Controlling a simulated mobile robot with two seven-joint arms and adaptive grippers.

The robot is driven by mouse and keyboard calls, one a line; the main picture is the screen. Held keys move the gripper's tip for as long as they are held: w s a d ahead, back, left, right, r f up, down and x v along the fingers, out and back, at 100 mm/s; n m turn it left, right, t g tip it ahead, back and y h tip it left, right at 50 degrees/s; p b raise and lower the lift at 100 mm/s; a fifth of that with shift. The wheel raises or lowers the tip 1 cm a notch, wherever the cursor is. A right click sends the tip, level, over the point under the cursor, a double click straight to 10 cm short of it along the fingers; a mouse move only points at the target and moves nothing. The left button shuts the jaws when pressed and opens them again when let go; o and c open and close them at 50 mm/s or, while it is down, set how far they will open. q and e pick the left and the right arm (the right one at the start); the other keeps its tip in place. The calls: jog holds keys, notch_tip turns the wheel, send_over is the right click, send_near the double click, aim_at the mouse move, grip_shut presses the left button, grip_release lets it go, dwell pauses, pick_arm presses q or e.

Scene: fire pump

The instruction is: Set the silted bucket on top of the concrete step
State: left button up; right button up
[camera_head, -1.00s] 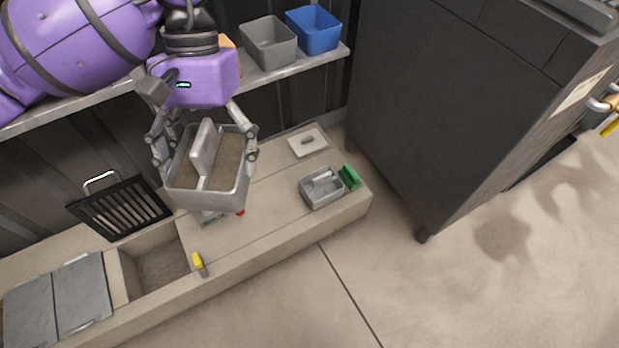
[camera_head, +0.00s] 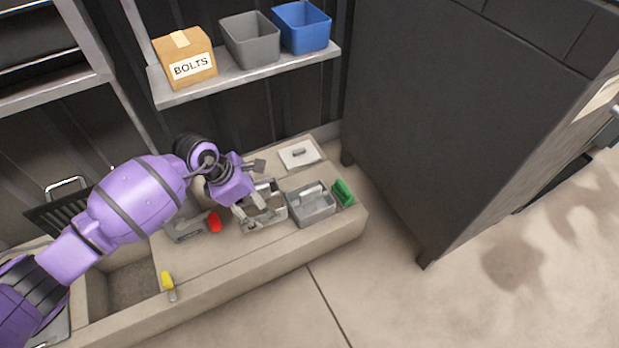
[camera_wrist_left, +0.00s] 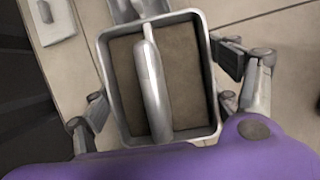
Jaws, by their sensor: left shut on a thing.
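The silted bucket (camera_head: 266,221) is a grey metal tub. In the left wrist view its brown silt (camera_wrist_left: 191,85) and lengthwise handle (camera_wrist_left: 152,90) show from above. My left gripper (camera_head: 260,203) is shut on it, with fingers at its opposite sides. The bucket looks level, at or just above the top of the concrete step (camera_head: 225,255); I cannot tell whether it touches. It is close beside a second grey metal bucket (camera_head: 312,208). My arm and wrist hide part of it in the head view. My right gripper is not in view.
A green object (camera_head: 343,192) is right of the second bucket, with a white lidded plate (camera_head: 300,153) behind. A red-ended tool (camera_head: 214,222) lies left of the held bucket. A yellow-handled tool (camera_head: 168,285) is near the open pit (camera_head: 130,283). The dark cabinet (camera_head: 450,120) stands right.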

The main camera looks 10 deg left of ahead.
pick_arm(q)
jog(key=shift+n+t, duration=0.3)
jog(key=shift+n, duration=0.3)
jog(key=f+b, duration=0.1)
jog(key=f, duration=0.3)
jog(key=a+f+b, duration=0.1)
jog(key=f, duration=0.2)
jog(key=shift+w+b, duration=0.1)
jog(key=shift+b, duration=0.25)
notch_tip(320, 180, down, 4)
jog(key=shift+f+b, duration=0.1)
jog(key=shift+b, duration=1)
jog(key=shift+f, duration=0.3)
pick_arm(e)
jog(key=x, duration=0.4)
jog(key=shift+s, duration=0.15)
pick_arm(q)
jog(key=shift+f, duration=0.1)
jog(key=o, duration=1.8)
jog(key=shift+f, duration=0.1)
jog(key=shift+c, duration=0.2)
jog(key=p+v, duration=0.5)
jog(key=v, duration=0.6)
jog(key=shift+r, duration=0.35)
jog(key=shift+a+r, duration=0.1)
jog(key=shift+r, duration=0.2)
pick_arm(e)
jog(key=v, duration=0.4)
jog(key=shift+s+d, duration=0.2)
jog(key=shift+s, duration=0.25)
